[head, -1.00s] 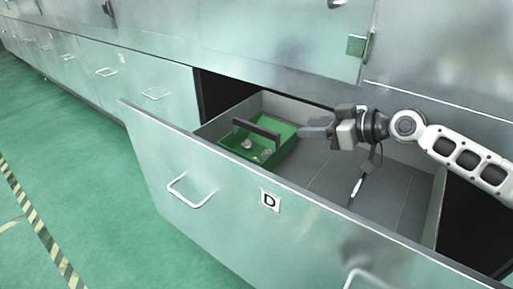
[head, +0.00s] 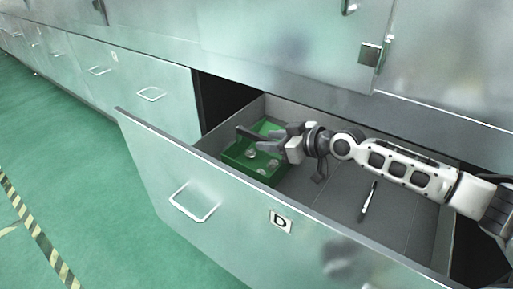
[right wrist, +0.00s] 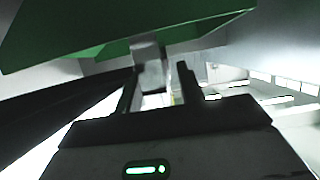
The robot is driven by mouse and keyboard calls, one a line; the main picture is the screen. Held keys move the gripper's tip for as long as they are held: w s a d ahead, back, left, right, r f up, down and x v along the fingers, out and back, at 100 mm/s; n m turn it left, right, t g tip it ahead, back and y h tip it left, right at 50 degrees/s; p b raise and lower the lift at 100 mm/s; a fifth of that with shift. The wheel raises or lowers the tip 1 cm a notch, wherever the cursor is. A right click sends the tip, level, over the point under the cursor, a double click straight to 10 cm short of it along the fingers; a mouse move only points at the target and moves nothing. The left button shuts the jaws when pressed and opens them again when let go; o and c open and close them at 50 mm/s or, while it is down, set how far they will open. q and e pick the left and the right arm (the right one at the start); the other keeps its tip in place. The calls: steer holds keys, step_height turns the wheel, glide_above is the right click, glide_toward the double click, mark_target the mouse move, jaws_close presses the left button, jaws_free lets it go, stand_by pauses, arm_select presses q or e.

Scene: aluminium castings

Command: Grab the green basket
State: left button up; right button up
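The green basket (head: 236,158) sits in the left part of the open drawer in the head view, with a dark bar handle (head: 245,133) across its top. Small shiny pieces lie in it. My right gripper (head: 268,141) is over the basket's right side, at the handle's right end. Its fingers are apart, with a gap between them in the right wrist view (right wrist: 160,88). There the green basket (right wrist: 100,25) fills the upper left. I cannot tell whether the fingers touch the handle. My left gripper is not in view.
The drawer front (head: 215,205) bears a "D" label (head: 280,221) and stands between the floor and the basket. A thin pen-like object (head: 368,201) lies on the drawer floor to the right. The cabinet face (head: 270,45) rises behind the drawer.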

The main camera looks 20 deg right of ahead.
steer(key=shift+x, duration=0.8)
steer(key=shift+s, duration=0.15)
jaws_close()
steer(key=shift+r, duration=0.1)
stand_by(0.4)
steer(key=shift+d+r, duration=0.1)
